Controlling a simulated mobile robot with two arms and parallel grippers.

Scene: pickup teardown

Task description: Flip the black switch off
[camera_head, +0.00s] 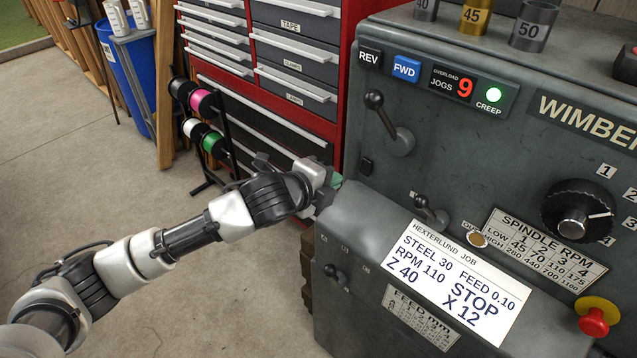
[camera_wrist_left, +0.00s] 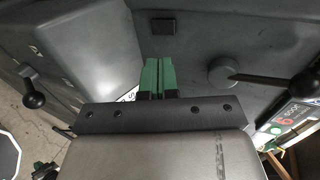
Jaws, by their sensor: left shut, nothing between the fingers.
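The black switch (camera_head: 366,166) is a small dark rocker on the grey front of the lathe headstock, below the upper lever. In the left wrist view the switch (camera_wrist_left: 163,26) is a dark square ahead of the fingertips, with a gap of grey panel between in the picture. I cannot tell which way it is tipped. My left gripper (camera_head: 336,181) is just left of and below the switch in the head view. Its green fingers (camera_wrist_left: 158,74) are closed together and empty.
An upper lever (camera_head: 390,120) and a lower lever (camera_head: 430,212) stick out near the switch. The job card (camera_head: 460,280) lies on the ledge below. A red stop button (camera_head: 594,321) is at lower right.

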